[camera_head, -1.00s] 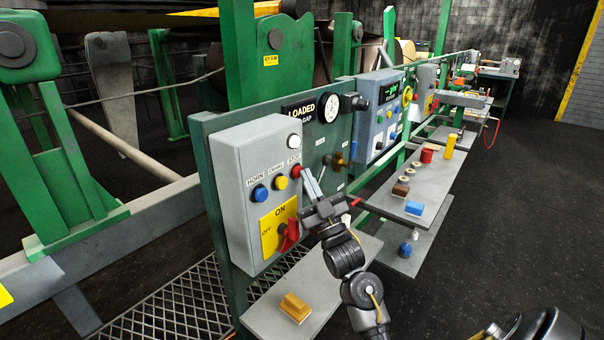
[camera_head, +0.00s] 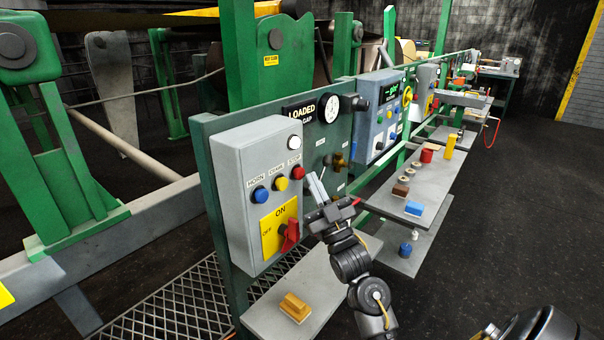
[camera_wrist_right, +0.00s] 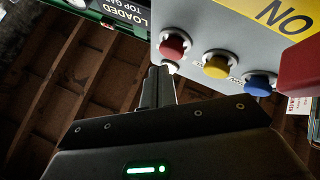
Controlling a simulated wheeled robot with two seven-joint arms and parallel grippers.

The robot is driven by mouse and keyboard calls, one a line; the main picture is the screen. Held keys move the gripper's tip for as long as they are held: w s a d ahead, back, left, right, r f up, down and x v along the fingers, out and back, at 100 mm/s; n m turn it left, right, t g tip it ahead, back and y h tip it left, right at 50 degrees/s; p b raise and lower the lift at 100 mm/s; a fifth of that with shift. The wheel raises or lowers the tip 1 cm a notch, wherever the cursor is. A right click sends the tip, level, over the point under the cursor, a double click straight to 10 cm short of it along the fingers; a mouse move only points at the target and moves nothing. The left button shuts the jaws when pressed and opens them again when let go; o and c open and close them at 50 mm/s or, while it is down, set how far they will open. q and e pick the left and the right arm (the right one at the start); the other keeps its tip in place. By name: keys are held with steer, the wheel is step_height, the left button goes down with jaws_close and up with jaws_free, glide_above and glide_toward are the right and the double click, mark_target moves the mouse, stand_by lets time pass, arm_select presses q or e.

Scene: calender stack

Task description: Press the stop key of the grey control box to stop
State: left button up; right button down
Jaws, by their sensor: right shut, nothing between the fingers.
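The grey control box (camera_head: 252,190) is mounted on a dark green panel. Its face has a blue horn key (camera_head: 260,194), a yellow key (camera_head: 281,184) and the red stop key (camera_head: 298,173) in a row, with a white lamp above. My right gripper (camera_head: 314,180) is shut and empty, just right of the stop key. A gap shows between its fingertips and the key in the head view. In the right wrist view the red stop key (camera_wrist_right: 174,44) is just beyond and right of the fingertips (camera_wrist_right: 160,70). My left gripper is not in view.
A red switch handle (camera_head: 291,235) sticks out below the keys on a yellow ON/OFF plate (camera_head: 279,225). A pressure gauge (camera_head: 329,108) is on the panel to the right. A shelf (camera_head: 262,318) below bears a wooden block (camera_head: 295,305). Another shelf with small parts lies right.

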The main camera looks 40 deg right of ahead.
steer(key=shift+s+d+p, duration=0.2)
steer(key=shift+s+d, duration=0.05)
steer(key=shift+s, duration=0.55)
steer(key=shift+s+d+p, duration=0.15)
steer(key=shift+s+d, duration=0.1)
steer(key=shift+s, duration=0.55)
steer(key=shift+s+d+p, duration=0.2)
steer(key=shift+s+d, duration=0.05)
steer(key=shift+s, duration=0.55)
steer(key=shift+f, duration=0.1)
